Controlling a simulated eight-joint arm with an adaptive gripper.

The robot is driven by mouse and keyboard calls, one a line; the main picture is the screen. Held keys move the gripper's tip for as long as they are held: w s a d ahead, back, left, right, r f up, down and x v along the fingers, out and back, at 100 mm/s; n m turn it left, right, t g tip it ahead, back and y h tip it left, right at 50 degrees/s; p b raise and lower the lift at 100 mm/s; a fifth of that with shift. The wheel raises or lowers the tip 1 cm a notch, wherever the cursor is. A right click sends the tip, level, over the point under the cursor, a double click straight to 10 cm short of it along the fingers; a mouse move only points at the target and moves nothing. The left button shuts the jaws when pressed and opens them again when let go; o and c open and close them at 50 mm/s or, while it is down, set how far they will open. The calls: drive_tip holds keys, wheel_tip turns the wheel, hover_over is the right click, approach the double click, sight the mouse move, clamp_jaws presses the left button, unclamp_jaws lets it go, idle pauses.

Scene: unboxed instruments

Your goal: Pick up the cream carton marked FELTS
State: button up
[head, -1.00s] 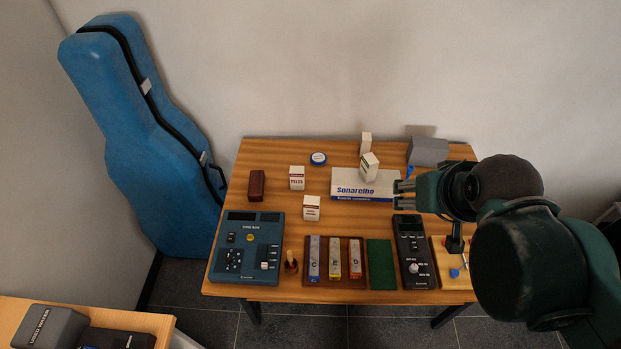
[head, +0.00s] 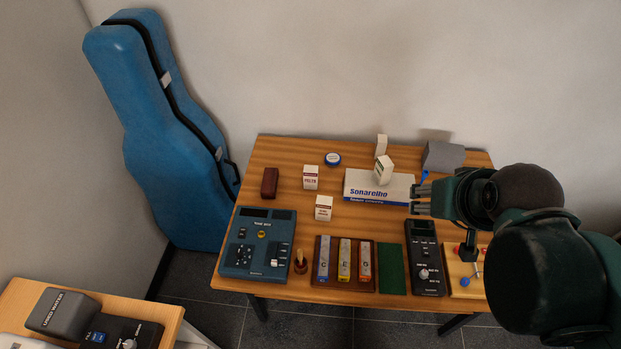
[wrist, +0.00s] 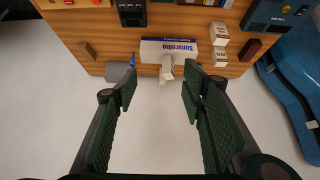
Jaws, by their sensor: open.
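The cream carton whose red lettering appears to read FELTS (head: 311,178) stands upright on the wooden table, left of the white Sonarelbo box. In the wrist view it seems to be the lower of two cartons (wrist: 219,58) at the right. My gripper (head: 421,199) is at the right of the table in the head view, right of the Sonarelbo box and well apart from the carton. In the wrist view the gripper (wrist: 158,88) has its fingers spread with nothing held between them.
A similar carton (head: 323,207) stands nearer the front. Another carton (head: 384,171) is at the Sonarelbo box (head: 368,192), with one (head: 381,145) behind. A dark red block (head: 270,182) and blue round tin (head: 333,159) flank the FELTS carton. Instruments fill the front.

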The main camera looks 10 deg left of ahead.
idle(0.3)
drive_tip(key=n+g+h+b, duration=0.35)
drive_tip(key=n+g, duration=0.25)
drive_tip(key=n, duration=0.8)
hover_over(310, 169)
drive_tip(key=s+d, duration=0.4)
drive_tip(key=d, duration=0.5)
wheel_tip(310, 169, down, 16)
drive_tip(key=w+a+f+n, duration=0.1)
drive_tip(key=a+f, duration=0.2)
drive_tip(key=f, duration=0.1)
drive_tip(key=w+a+f+n+b, duration=0.1)
drive_tip(key=a+f, duration=0.1)
drive_tip(key=f, duration=0.2)
drive_tip(key=w+a+f+n+g+h+b, duration=0.1)
drive_tip(key=w+a+f, duration=0.1)
drive_tip(key=f, duration=0.3)
drive_tip(key=shift+a+n, duration=0.4)
drive_tip(key=shift+a, duration=0.45)
drive_tip(key=shift+a+f, duration=0.35)
drive_tip(key=shift+f, duration=0.15)
drive_tip(key=shift+x, duration=1.25)
